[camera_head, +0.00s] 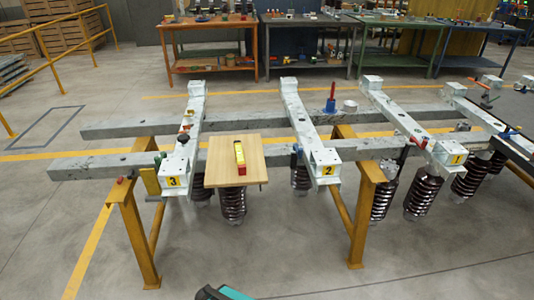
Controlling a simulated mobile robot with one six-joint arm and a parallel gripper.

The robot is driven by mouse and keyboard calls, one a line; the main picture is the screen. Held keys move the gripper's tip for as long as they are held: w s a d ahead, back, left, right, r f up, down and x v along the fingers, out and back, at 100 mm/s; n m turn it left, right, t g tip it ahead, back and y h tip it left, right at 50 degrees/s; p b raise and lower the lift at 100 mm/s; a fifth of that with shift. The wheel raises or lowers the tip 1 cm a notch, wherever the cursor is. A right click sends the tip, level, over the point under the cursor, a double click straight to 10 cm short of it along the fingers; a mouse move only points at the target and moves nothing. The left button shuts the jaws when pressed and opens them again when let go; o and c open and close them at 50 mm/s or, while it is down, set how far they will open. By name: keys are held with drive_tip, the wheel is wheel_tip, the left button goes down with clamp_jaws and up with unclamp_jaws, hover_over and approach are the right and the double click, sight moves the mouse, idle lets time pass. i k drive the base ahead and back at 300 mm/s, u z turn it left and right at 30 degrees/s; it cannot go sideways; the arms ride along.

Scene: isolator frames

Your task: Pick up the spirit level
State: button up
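A yellow bar with a red part, which looks like the spirit level (240,157), lies on a small square wooden board (218,175). The board rests on the grey steel frame between the crossbeams marked 3 and 2. The bar points away from me, roughly along the board's depth, and nothing touches it from above. My gripper is not in view. Only a black and teal part, probably mine, shows at the bottom edge, well apart from the bar.
The steel frame (110,163) stands on yellow trestles (140,240), with dark ribbed insulators (233,203) hanging under it. A red and blue tool (331,98) stands on the frame farther right. Workbenches (210,65) line the back. The floor in front is clear.

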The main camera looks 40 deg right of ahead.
sight(239, 158)
drive_tip(key=u, duration=0.6)
drive_tip(key=k, duration=0.1)
drive_tip(key=z, duration=1.65)
drive_tip(key=k, duration=0.9)
drive_tip(key=u, duration=0.15)
drive_tip(key=i, duration=0.65)
drive_tip(key=z, duration=0.05)
